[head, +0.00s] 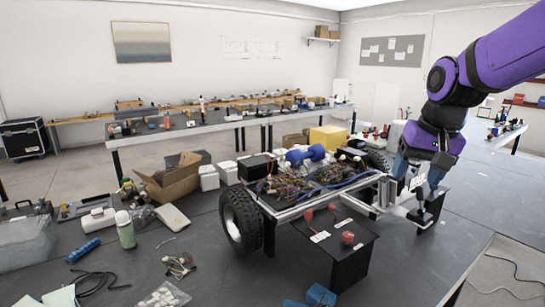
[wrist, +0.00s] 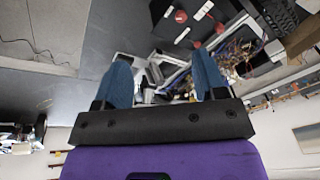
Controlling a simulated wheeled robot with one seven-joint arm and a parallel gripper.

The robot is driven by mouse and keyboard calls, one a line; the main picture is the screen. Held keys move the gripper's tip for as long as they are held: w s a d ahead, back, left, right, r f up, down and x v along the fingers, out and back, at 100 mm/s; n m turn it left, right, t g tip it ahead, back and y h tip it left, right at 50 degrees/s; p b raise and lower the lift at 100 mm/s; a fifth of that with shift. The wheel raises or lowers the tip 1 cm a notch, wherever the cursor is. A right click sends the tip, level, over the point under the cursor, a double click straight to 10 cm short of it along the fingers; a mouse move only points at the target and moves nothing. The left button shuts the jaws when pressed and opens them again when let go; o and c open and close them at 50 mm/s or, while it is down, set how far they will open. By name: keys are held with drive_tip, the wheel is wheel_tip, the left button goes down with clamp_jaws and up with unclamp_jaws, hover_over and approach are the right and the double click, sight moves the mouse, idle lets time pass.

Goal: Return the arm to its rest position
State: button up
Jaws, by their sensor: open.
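My purple arm (head: 497,58) reaches in from the upper right of the head view and bends down at the elbow. My gripper (head: 414,190) points down at the right end of the robot chassis (head: 320,183). Its two blue fingers also show in the wrist view (wrist: 162,62), spread wide, with nothing held between them. The chassis frame and its wires (wrist: 232,50) lie beyond the fingers there. In the head view the fingertips overlap the metal frame end, and I cannot tell whether they touch it.
The chassis stands on a dark worktable (head: 215,275) with a large black wheel (head: 241,220). A low black stand (head: 345,250) holds red buttons in front. The tabletop at the right is mostly clear.

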drive_tip(key=s+d+r+n+t, duration=0.1)
drive_tip(key=s+d+n+t, duration=0.1)
drive_tip(key=s, duration=1.7)
drive_tip(key=shift+s+r+n+t+h, duration=0.3)
drive_tip(key=shift+s+h, duration=0.05)
drive_tip(key=shift+h, duration=0.05)
